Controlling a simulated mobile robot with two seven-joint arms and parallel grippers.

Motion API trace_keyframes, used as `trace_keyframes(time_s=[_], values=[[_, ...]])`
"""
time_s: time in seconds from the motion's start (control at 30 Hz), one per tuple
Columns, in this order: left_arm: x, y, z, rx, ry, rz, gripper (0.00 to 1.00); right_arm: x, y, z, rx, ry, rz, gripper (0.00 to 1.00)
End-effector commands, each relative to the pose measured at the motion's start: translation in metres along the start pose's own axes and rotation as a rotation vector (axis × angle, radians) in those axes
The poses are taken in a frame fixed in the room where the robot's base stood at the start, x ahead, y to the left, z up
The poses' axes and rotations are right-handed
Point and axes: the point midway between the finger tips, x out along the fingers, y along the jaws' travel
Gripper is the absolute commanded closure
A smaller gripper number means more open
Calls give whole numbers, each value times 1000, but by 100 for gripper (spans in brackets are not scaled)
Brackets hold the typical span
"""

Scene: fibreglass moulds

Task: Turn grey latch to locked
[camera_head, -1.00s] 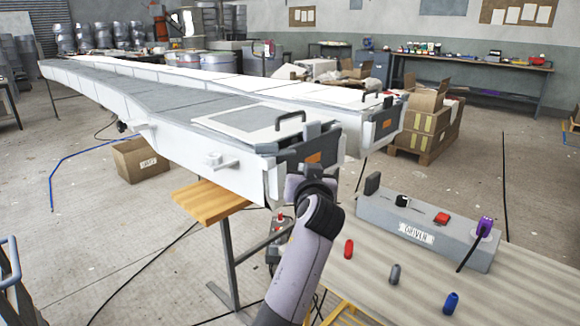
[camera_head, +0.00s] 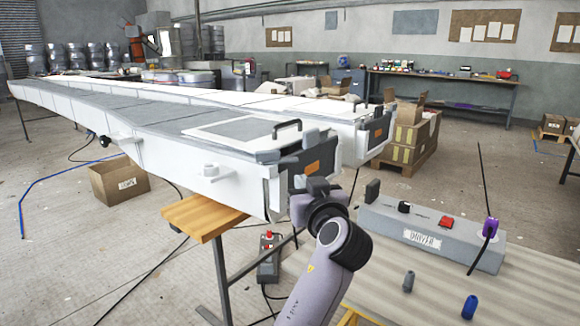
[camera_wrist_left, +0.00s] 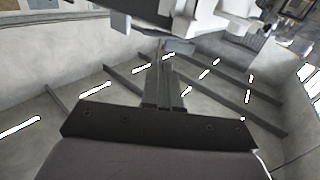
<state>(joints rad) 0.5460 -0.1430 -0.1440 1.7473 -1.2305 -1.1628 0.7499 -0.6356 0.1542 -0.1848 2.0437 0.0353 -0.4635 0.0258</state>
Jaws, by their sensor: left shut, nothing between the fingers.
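My left gripper (camera_wrist_left: 164,72) is shut and empty in the left wrist view. A small grey plate (camera_wrist_left: 181,46), possibly the grey latch, lies at or just beyond its fingertips. I cannot tell whether they touch. White and grey mould fittings (camera_wrist_left: 205,14) hang above it. In the head view the left arm (camera_head: 325,270) reaches up to the near end of the long white mould (camera_head: 240,180), just below the dark end plate with its orange label (camera_head: 313,166). The wrist hides the fingers and the latch area there, so the latch's position is unclear. My right gripper is not in view.
A grey box (camera_head: 430,235) with a red button and a purple plug stands on the bench (camera_head: 535,285) at right. Blue (camera_head: 469,307) and grey (camera_head: 408,282) pegs stand before it. A wooden board (camera_head: 203,215) juts out under the mould. A pendant (camera_head: 268,262) hangs below.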

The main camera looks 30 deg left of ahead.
Motion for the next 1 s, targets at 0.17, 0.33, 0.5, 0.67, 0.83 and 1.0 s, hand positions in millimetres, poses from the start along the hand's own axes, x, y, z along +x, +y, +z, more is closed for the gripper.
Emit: trace_keyframes(time_s=[0.17, 0.33, 0.5, 0.67, 0.83, 1.0], values=[[42, -1, -2, 2, 3, -3, 100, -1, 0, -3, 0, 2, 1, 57], [75, -1, -1, 2, 2, -2, 100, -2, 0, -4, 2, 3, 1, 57], [96, 0, -1, 1, 1, 0, 100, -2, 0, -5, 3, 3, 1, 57], [106, 0, 0, 0, 0, 1, 100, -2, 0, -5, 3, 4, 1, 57], [108, 0, 0, 0, 0, 2, 100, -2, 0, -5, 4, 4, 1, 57], [108, 0, 0, 0, 0, 1, 100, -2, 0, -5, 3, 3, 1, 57]])
